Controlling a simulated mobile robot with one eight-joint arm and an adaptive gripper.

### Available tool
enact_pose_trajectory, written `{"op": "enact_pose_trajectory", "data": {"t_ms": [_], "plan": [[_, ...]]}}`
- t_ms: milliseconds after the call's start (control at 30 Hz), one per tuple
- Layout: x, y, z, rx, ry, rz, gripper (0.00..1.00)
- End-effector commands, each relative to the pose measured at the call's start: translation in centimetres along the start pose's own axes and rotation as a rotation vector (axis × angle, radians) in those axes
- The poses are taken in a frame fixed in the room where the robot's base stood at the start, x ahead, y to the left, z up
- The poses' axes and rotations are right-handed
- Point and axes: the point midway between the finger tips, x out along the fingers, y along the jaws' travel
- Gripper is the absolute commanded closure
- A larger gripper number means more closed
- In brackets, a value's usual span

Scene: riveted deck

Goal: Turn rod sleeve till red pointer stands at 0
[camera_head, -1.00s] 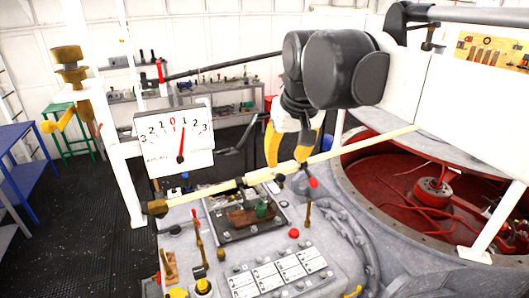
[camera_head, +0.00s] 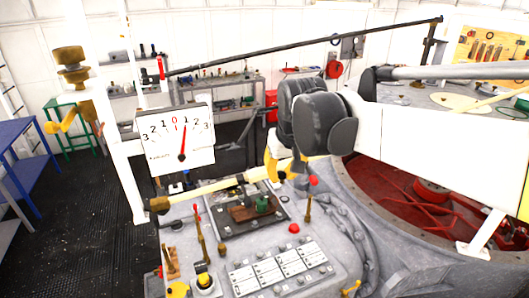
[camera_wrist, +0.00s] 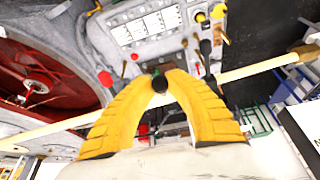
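The white dial (camera_head: 160,145) is at the left in the head view. The rod crosses the wrist view too (camera_wrist: 265,66). My yellow fingers (camera_wrist: 164,75) curve together there, with a round black piece (camera_wrist: 160,84) between their tips. I cannot tell whether they touch it or the rod, or which part is the sleeve.
A grey panel (camera_head: 325,242) with levers and white labels lies below the rod. A red-tipped lever (camera_head: 311,190) stands just right of my gripper. A round red well (camera_head: 395,195) opens at the right. A white post (camera_head: 125,170) stands at the left.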

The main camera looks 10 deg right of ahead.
Motion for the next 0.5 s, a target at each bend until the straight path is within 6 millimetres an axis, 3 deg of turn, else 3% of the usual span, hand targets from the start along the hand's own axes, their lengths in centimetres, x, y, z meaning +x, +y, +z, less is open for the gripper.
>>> {"op": "enact_pose_trajectory", "data": {"t_ms": [267,500], "plan": [[-0.1,0.0,-0.1,0.000,-0.009,0.001,1.00],[-1.0,-0.2,-1.9,0.017,-0.188,0.016,1.00]]}}
